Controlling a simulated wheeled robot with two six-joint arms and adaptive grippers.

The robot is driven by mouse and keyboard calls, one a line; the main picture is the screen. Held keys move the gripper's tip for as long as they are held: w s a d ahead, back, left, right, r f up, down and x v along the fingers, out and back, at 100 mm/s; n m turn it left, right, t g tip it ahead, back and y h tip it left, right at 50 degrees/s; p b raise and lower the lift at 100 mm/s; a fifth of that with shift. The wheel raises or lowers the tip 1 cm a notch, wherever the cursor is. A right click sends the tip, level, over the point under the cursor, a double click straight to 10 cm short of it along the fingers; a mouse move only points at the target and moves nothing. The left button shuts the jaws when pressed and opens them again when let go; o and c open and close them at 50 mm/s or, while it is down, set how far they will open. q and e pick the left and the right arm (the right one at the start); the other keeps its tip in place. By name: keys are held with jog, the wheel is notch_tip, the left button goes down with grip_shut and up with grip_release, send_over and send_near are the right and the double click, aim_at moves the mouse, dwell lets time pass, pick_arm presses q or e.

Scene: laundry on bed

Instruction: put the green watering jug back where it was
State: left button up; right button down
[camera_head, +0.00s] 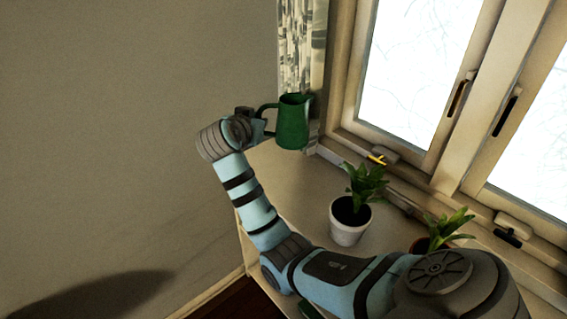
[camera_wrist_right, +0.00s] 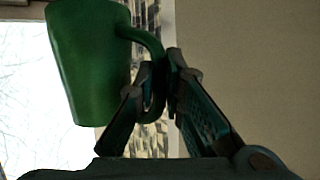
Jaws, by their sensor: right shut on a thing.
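The green watering jug (camera_head: 293,122) is in my right gripper (camera_head: 259,125), upright or nearly so, near the corner by the curtain. It appears to be above the far end of the sill; whether its base touches anything I cannot tell. In the right wrist view the jug (camera_wrist_right: 90,62) fills the upper left, and the gripper (camera_wrist_right: 162,75) is shut on its handle (camera_wrist_right: 150,45). My left gripper is not in view.
A white pot (camera_head: 348,230) with a leafy plant (camera_head: 366,183) stands on the pale sill (camera_head: 290,180). A second plant (camera_head: 447,228) is partly behind my arm. Windows (camera_head: 420,70) are on the right, a patterned curtain (camera_head: 296,45) is behind the jug, and a bare wall (camera_head: 120,120) is on the left.

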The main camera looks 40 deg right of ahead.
notch_tip(320, 180, down, 19)
jog(key=shift+f+b, duration=0.2)
jog(key=shift+b, duration=0.9)
jog(key=c, duration=1.7)
grip_release()
jog(key=shift+s, duration=0.1)
